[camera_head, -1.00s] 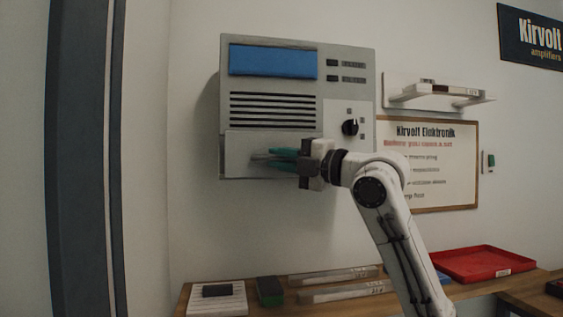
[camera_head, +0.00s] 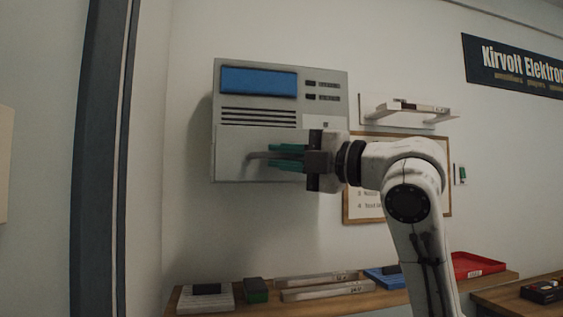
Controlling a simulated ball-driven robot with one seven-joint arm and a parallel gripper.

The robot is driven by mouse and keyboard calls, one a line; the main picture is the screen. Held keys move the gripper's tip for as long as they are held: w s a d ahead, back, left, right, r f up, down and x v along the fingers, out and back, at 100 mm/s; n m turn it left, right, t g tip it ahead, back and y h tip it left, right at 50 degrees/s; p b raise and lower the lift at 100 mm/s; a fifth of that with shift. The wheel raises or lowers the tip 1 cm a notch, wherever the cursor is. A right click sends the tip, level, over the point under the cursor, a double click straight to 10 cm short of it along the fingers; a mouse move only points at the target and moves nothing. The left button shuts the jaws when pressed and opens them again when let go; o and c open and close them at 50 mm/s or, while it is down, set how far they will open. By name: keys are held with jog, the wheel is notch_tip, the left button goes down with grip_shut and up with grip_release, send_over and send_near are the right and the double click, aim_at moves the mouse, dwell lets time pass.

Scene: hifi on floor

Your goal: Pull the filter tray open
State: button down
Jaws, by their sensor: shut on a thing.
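The grey wall unit (camera_head: 285,75) has a blue panel at its upper left and dark slots below it. The filter tray (camera_head: 230,145) is the plain grey front at the unit's lower left. It appears to stand forward of the unit's face, its top edge close under the slots. My gripper (camera_head: 275,157) reaches in from the right, its green fingers shut around the tray's bar handle (camera_head: 256,155). My gripper and wrist hide the tray's right end and the unit's lower right, including the knob.
Below, a wooden bench (camera_head: 360,297) holds metal bars (camera_head: 325,290), a green-and-black block (camera_head: 255,290) and a red tray (camera_head: 478,265). A wall shelf (camera_head: 400,115) and a framed sign (camera_head: 365,210) are to the right. A dark post (camera_head: 97,160) stands left.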

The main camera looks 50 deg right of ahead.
jog(key=shift+s+f, duration=0.1)
dwell(0.3)
jog(key=c, duration=1.2)
grip_release()
jog(key=b+v, duration=0.2)
jog(key=v, duration=0.8)
jog(key=shift+s, duration=0.4)
jog(key=shift+d, duration=0.1)
